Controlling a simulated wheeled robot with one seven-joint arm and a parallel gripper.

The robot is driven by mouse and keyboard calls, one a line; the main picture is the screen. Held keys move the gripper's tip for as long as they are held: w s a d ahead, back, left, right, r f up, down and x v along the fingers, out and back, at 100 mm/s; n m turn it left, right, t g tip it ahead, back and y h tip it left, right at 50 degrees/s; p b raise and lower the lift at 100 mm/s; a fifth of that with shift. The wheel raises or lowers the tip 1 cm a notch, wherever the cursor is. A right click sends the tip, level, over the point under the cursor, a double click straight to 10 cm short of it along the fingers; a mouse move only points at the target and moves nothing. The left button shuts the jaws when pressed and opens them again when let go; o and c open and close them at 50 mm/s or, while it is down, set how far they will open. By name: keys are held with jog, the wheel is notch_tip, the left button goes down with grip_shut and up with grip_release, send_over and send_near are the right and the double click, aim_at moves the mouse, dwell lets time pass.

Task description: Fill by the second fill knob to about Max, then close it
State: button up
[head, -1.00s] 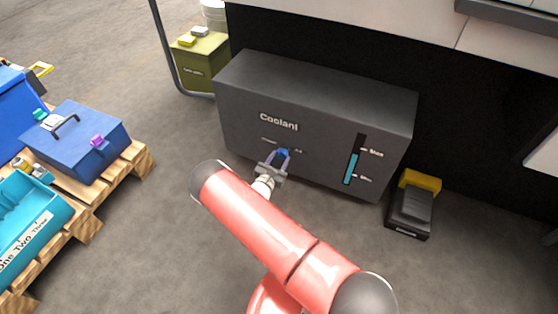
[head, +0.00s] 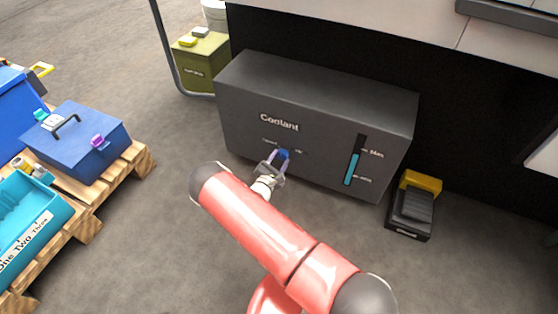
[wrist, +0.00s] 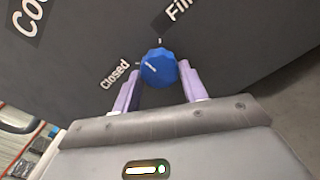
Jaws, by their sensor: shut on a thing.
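The dark grey Coolant tank (head: 320,95) stands on the floor with its labelled face towards me. My gripper (wrist: 158,85) is shut on the blue fill knob (wrist: 160,67), one lilac finger on each side; it also shows in the head view (head: 276,164). The knob's white mark points up-left, towards the tick by the Closed label (wrist: 115,74). The Fill label (wrist: 180,10) is at the top and partly cut off. No other knob is in view.
A black and yellow pedal (head: 412,205) sits on the floor right of the tank. An olive box (head: 202,65) stands behind left. A pallet (head: 90,215) with a blue toolbox (head: 75,145) and teal tray (head: 25,220) is at the left. Floor before the tank is clear.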

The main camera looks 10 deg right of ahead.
jog(key=o, duration=1)
jog(key=shift+s+a, duration=0.1)
jog(key=v, duration=0.7)
jog(key=shift+s+a, duration=0.2)
jog(key=shift+s, duration=0.05)
